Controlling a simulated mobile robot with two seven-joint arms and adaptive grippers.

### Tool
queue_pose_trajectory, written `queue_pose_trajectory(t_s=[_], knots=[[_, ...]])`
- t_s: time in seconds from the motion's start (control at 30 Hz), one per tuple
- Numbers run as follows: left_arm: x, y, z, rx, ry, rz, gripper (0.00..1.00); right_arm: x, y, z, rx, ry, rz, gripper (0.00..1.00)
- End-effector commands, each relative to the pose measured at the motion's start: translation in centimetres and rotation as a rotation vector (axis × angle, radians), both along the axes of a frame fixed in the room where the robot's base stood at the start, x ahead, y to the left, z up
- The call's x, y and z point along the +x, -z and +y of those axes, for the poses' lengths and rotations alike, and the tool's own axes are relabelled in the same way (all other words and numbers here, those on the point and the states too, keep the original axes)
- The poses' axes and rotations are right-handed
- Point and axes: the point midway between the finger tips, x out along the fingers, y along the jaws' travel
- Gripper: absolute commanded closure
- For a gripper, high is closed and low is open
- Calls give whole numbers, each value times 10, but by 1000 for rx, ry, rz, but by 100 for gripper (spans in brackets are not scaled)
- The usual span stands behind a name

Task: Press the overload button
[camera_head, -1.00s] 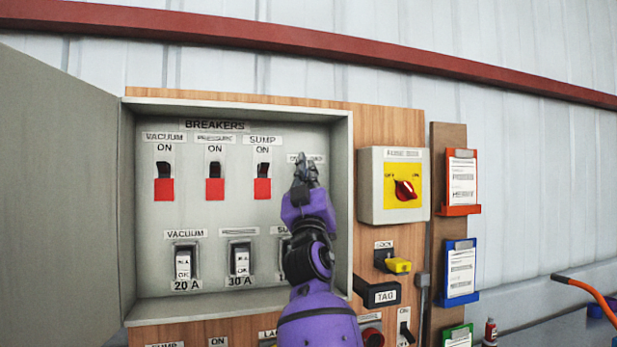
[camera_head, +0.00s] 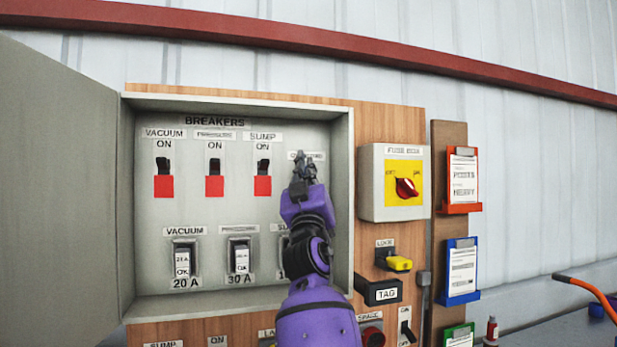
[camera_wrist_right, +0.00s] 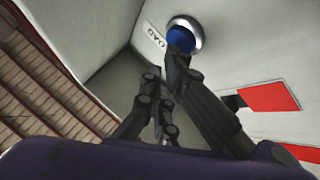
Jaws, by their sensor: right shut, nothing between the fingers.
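The overload button is a blue round button (camera_wrist_right: 181,40) in a silver ring, set in the panel of the breaker box in the right wrist view. A label ending in "OAD" sits beside it. In the head view my right gripper (camera_head: 304,160) hides the button and covers part of its label (camera_head: 296,155). The gripper is shut and empty. In the wrist view its fingertips (camera_wrist_right: 170,62) lie at the lower edge of the button and overlap it; I cannot tell whether they touch it. My left gripper is not in view.
The open breaker box (camera_head: 345,130) has a door (camera_head: 60,190) swung out left. Breaker switches with red blocks (camera_head: 215,186) and several fuses (camera_head: 240,260) are inside. The fuse box (camera_head: 367,185) with a red knob stands close to the right, beside the box wall.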

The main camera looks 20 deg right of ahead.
Motion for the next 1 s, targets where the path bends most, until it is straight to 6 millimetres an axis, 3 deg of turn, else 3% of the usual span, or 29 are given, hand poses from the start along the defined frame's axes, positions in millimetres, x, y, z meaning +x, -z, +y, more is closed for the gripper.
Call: queue_pose_trajectory(t_s=[1.0], knots=[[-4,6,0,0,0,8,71,5,0,0,0,1,0,100]])
